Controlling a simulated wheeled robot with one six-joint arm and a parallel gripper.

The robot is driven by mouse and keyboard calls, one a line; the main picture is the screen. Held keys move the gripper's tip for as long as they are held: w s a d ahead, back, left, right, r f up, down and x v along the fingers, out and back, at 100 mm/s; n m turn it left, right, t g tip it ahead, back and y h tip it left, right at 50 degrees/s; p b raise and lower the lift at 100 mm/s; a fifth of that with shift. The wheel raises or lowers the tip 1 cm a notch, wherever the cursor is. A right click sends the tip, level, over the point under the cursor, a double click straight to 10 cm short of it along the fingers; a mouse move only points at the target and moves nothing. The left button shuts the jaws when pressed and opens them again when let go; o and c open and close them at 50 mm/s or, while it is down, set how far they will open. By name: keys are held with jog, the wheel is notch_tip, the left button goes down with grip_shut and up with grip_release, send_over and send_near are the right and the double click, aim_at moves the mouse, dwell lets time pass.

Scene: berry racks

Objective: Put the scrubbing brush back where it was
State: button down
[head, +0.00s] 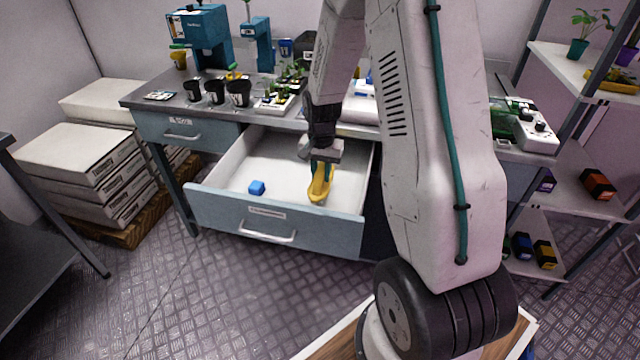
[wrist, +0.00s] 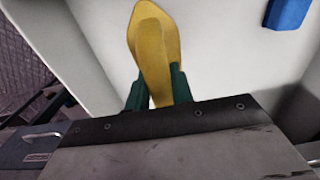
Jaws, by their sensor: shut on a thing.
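My gripper (head: 322,163) is shut on a long yellow object (head: 319,187), with green fingers on either side of it. The object hangs tilted down over the open drawer (head: 275,222), near its right front. In the wrist view the yellow object (wrist: 153,45) has a pointed, rounded end and my fingertips (wrist: 156,88) grip its narrower part. No bristles show, so I cannot tell for sure that it is the scrubbing brush. Whether it touches the drawer floor is unclear.
A small blue block (head: 256,187) lies in the drawer, left of my gripper; it also shows in the wrist view (wrist: 288,12). The drawer floor is otherwise mostly bare. Black pots (head: 238,93) and a seedling tray (head: 275,102) stand on the bench above. Shelves (head: 585,180) stand at right.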

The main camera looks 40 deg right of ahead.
jog(key=shift+f, duration=1.8)
jog(key=shift+f, duration=0.1)
jog(key=c, duration=1.2)
grip_release()
